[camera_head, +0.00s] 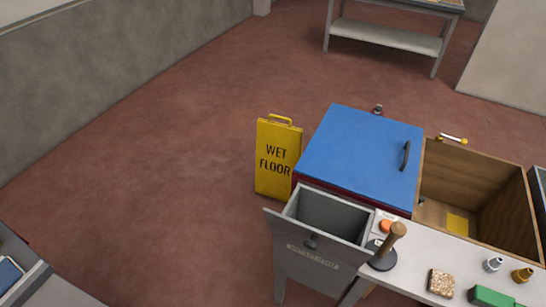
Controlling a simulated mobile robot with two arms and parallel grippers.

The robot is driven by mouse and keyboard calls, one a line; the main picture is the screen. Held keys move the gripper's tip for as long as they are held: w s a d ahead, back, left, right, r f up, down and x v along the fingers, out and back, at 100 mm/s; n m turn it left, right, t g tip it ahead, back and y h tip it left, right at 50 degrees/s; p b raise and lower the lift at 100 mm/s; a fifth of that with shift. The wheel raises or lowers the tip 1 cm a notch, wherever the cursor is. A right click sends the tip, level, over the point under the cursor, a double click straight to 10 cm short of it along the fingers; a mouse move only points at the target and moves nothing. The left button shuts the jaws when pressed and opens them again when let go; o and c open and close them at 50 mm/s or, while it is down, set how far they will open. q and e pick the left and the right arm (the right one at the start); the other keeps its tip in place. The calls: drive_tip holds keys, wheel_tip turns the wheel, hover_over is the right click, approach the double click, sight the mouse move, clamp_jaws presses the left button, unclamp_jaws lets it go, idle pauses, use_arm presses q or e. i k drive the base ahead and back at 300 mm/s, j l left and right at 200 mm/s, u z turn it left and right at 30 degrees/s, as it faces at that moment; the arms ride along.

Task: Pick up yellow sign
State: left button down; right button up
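The yellow sign (277,160) reads "WET FLOOR" and has a handle loop on top. It stands upright on the red-brown floor, left of the blue-topped cabinet (362,152). Its lower right edge is close to the cabinet; I cannot tell whether they touch. Neither of my grippers shows in the head view.
A grey open bin (319,240) stands in front of the cabinet. A white worktop (408,265) with several small items and a wooden box (490,185) are at the right. A table (386,38) stands at the back. Floor left of the sign is clear.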

sight(279, 146)
drive_tip(key=i+j+z, duration=0.5)
drive_tip(key=j, duration=0.35)
drive_tip(key=i+j+z, duration=0.15)
drive_tip(key=i+j, duration=0.15)
drive_tip(key=i+j+z, duration=0.15)
drive_tip(key=j, duration=0.25)
drive_tip(key=i+j+z, duration=0.2)
drive_tip(key=j, duration=0.2)
drive_tip(key=k+l, duration=0.05)
